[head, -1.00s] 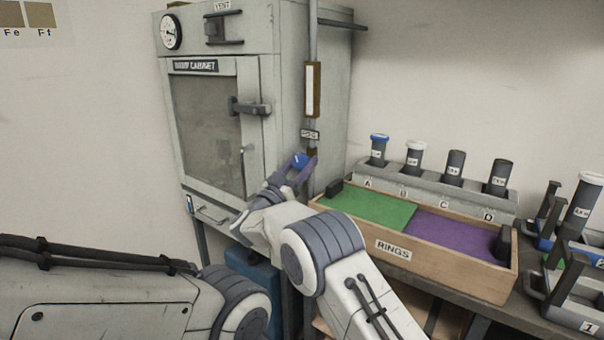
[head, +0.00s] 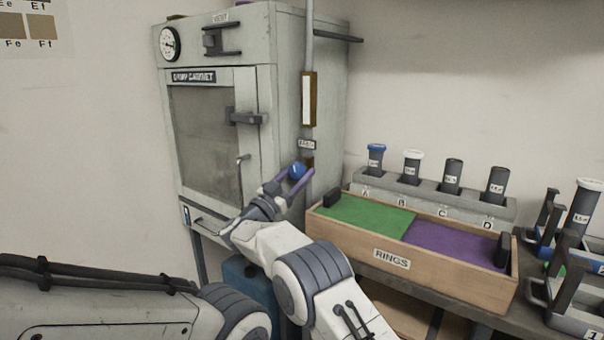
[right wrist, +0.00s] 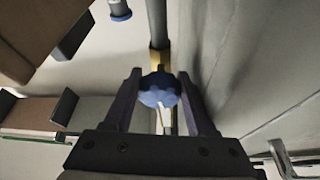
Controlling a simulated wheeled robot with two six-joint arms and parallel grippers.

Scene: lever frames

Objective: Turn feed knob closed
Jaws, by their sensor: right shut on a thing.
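The feed knob (head: 296,171) is a round blue knob on the vertical pipe at the right side of the grey cabinet, below a small label plate. My right gripper (head: 288,183) reaches up to it from below, with its purple-grey fingers on either side, shut on the knob. In the right wrist view the blue knob (right wrist: 159,90) sits between the two dark fingers. A pale pointer mark on it points down in that picture. The label's text is too small to read. My left arm shows at lower left in the head view, but its gripper is out of view.
The cabinet (head: 258,100) with door handle and gauge stands left of the pipe (head: 309,50). A wooden RINGS tray (head: 392,259) with green and purple sections lies close at right, before a rack (head: 430,198) of capped tubes. More racks stand at far right.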

